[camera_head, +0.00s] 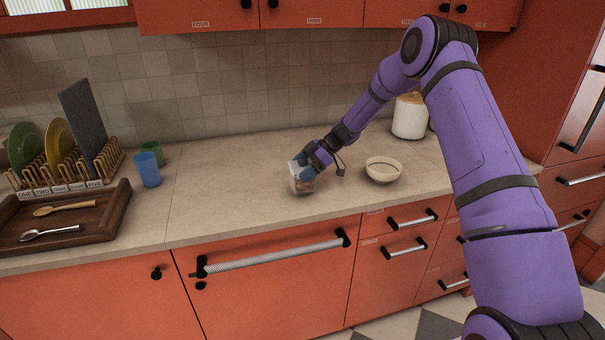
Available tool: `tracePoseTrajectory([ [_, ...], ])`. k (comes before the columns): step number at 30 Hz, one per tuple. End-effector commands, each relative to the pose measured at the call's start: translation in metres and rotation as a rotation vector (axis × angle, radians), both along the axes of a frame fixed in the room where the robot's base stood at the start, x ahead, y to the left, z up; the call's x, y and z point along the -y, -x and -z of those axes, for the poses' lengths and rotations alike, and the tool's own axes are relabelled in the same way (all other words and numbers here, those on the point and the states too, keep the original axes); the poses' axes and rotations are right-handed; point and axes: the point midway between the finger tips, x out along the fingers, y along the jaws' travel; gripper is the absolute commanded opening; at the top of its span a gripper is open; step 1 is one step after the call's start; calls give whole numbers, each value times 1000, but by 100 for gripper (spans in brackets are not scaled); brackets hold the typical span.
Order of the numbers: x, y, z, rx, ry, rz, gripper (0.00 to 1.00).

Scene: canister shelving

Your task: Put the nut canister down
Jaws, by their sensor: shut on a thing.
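The nut canister (302,181) is a small clear container with a pale top and brownish contents, near the middle of the countertop (225,205). My gripper (304,168) comes in from the upper right and is shut on the canister. The canister looks nearly upright, at or just above the counter near its front edge; I cannot tell whether its base touches. My fingers hide part of its upper right side.
A cream bowl (383,170) stands just right of the gripper. A white canister (409,117) stands behind my arm. Blue (147,170) and green (152,153) cups, a dish rack (65,175) and a wooden tray (95,218) are left. The counter between cups and canister is clear.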

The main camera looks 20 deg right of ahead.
Motion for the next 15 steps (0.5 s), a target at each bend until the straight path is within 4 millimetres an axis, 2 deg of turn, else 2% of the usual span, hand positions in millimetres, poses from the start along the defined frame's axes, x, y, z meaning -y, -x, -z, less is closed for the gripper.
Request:
tracePoseTrajectory([
  [4,-1,0,16,1,0,-1,51],
  [15,0,0,20,1,-1,0,51],
])
